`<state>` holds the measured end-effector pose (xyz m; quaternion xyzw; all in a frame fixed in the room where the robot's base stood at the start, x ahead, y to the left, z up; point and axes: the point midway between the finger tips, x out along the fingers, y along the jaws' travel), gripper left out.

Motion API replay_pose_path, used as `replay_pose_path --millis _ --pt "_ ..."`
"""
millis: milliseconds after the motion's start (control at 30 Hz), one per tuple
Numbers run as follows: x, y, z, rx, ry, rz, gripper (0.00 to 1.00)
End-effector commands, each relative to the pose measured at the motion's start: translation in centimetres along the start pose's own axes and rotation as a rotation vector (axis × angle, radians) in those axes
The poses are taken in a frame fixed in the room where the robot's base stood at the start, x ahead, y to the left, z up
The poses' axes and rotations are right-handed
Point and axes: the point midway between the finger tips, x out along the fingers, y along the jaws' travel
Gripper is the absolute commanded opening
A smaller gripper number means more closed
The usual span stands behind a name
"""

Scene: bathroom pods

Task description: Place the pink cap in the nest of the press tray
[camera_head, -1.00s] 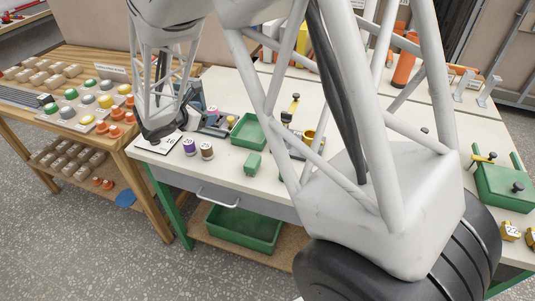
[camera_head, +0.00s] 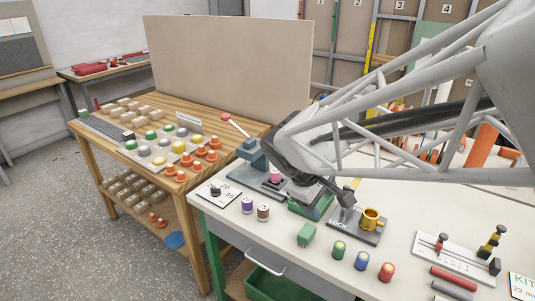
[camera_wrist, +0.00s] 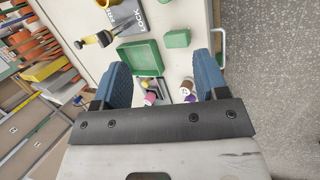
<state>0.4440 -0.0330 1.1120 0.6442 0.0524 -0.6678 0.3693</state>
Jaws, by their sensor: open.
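The pink cap (camera_head: 276,175) shows in the head view at the grey press, close to my gripper (camera_head: 303,194). In the wrist view the pink cap (camera_wrist: 151,98) is small and partly hidden behind my gripper's body, between the two blue fingers. My gripper (camera_wrist: 163,66) is open there, with nothing between its fingertips. The press (camera_head: 254,157) has a grey base (camera_head: 243,177) at the back left of the white table. My arm covers part of this area. The tray's nest cannot be made out, so I cannot tell how the cap sits relative to it.
A green tray (camera_wrist: 140,57) lies beside the press; a green block (camera_head: 306,235) stands in front. Purple (camera_head: 247,204) and brown (camera_head: 263,211) spools stand left. A LOCK fixture with a brass cup (camera_head: 371,219) is at right. Green, blue and red cylinders line the front.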

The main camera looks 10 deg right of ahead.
Motion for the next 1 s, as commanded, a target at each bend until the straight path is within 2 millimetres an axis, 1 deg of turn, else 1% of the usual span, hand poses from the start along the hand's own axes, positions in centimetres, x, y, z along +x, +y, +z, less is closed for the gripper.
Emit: replay_pose_path --millis 33,200,400,500,600,733,1000 --pt "-0.5 -0.5 1.2 0.059 0.022 -0.027 0.67" --pt "-1.9 -2.8 4.2 0.256 0.093 -0.13 0.67" --pt "-3.5 -5.5 7.2 0.476 0.172 -0.252 0.67" --pt "-4.1 -6.7 8.2 0.563 0.204 -0.304 0.67" --pt "-4.6 -7.5 8.9 0.626 0.228 -0.342 0.67" --pt "-4.8 -8.1 9.3 0.672 0.244 -0.372 0.67" --pt "-4.9 -8.2 9.4 0.683 0.249 -0.381 0.67"
